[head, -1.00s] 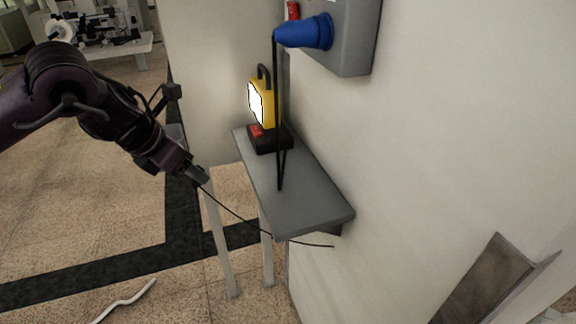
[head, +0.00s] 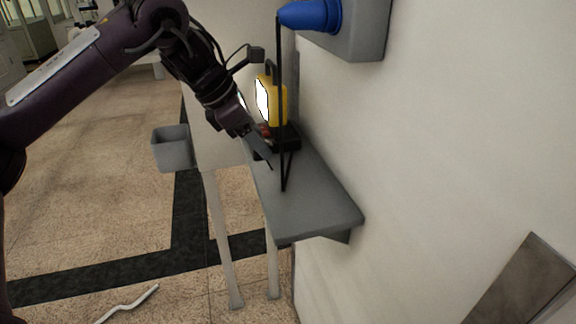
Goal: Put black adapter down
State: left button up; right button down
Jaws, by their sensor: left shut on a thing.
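My left gripper (head: 264,157) reaches in from the left, pointing down and to the right, over the left edge of the grey wall shelf (head: 310,205). It is shut on the black adapter, of which only a small dark bit shows at the fingertips, so its shape is hard to tell. Whether it touches the shelf I cannot tell. Just behind the fingers a black box (head: 289,137) with a red part stands on the shelf, partly hidden by the gripper. My right gripper is not in view.
A yellow work lamp (head: 278,103) with a lit face stands at the shelf's far end. A grey bin (head: 172,150) is left of the shelf. The shelf's near half is clear.

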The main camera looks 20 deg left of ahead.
pick_arm(q)
jog(key=w+d, duration=0.1)
jog(key=w+d+f, duration=0.1)
jog(key=d, duration=0.1)
jog(key=w+d+f, duration=0.1)
jog(key=d, duration=0.1)
jog(key=shift+w+d+f+b, duration=0.1)
jog(key=shift+w+f+b, duration=0.1)
jog(key=shift+b, duration=0.15)
jog(key=shift+a+f, duration=0.2)
jog(key=shift+f, duration=0.25)
notch_tip(320, 180, down, 3)
jog(key=shift+d+f+b, duration=0.1)
jog(key=shift+b, duration=0.2)
jog(key=shift+d+f, duration=0.1)
jog(key=shift+f, duration=0.15)
jog(key=o, duration=1.2)
jog(key=shift+w, duration=0.1)
